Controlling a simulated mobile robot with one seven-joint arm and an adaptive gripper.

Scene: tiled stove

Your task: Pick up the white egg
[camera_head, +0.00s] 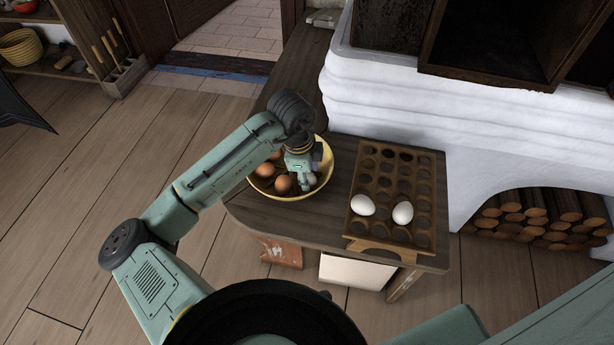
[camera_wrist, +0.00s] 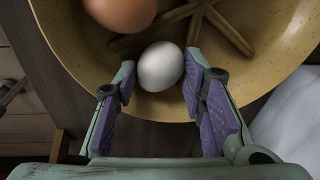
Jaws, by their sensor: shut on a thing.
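The white egg (camera_wrist: 160,66) is between the two purple-padded fingers of my gripper (camera_wrist: 160,78) in the wrist view. The gripper is shut on it, one finger on each side. The egg is inside the yellow bowl (camera_wrist: 270,75), near the bowl's wall; whether it touches the bowl I cannot tell. In the head view my gripper (camera_head: 307,182) reaches down into the right side of the bowl (camera_head: 325,160), and the egg shows only in small part by the fingers. Brown eggs (camera_head: 283,184) lie in the bowl to the left of my gripper.
A wooden egg tray (camera_head: 383,185) with rows of holes lies right of the bowl on the dark wooden bench (camera_head: 255,213). Two other white eggs (camera_head: 362,205) (camera_head: 403,212) sit in its front part. The white stove wall (camera_head: 420,110) rises behind the tray.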

